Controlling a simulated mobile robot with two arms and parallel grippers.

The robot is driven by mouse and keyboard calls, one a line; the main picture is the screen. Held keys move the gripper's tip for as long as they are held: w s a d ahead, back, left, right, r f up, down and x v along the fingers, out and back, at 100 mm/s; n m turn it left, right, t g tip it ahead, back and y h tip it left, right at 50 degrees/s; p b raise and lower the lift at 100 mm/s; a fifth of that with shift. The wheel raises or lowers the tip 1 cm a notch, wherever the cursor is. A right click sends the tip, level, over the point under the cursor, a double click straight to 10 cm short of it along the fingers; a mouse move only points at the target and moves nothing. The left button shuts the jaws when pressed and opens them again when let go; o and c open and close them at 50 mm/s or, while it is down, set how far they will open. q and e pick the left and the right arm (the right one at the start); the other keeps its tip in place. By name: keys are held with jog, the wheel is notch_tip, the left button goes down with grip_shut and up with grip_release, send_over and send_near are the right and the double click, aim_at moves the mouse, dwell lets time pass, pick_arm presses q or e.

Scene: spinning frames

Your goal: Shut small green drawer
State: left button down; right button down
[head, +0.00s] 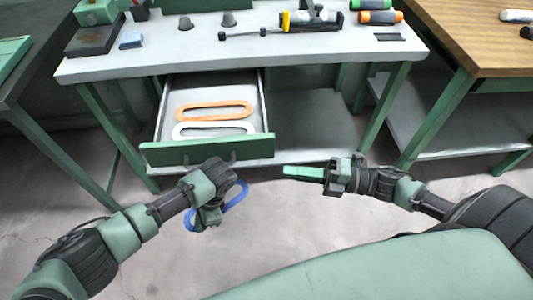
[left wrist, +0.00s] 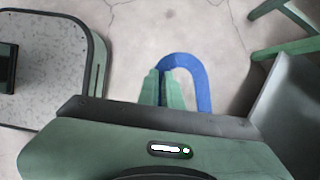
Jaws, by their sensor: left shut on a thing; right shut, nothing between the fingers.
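The green-fronted drawer (head: 208,150) under the grey-white bench is pulled open. An orange oblong ring (head: 214,110) and a white oblong ring (head: 213,130) lie flat in it, apart. My left gripper (head: 208,219) is in front of the drawer, towards me, and is shut on a blue oblong ring (head: 235,202). In the left wrist view the fingers (left wrist: 165,92) pinch one side of the blue ring (left wrist: 194,75) above the floor. My right gripper (head: 290,172) is shut and empty, right of the drawer front and apart from it.
The bench top (head: 290,48) holds grey knobs, a dumbbell-like tool, a black-and-yellow device and coloured cylinders. A wooden table (head: 490,42) stands at right, a dark table at left. A lower shelf (head: 310,120) is right of the drawer. Floor in front is clear.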

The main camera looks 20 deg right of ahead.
aim_at(267, 156)
pick_arm(q)
jog(key=shift+r+p, duration=0.3)
jog(key=shift+r, duration=0.05)
pick_arm(e)
jog(key=shift+w+a, duration=0.7)
jog(key=shift+w, duration=0.5)
jog(key=shift+w+a, duration=0.65)
jog(key=shift+w, duration=0.5)
jog(key=shift+w+a, duration=0.7)
jog(key=shift+w, duration=0.5)
jog(key=shift+w, duration=0.1)
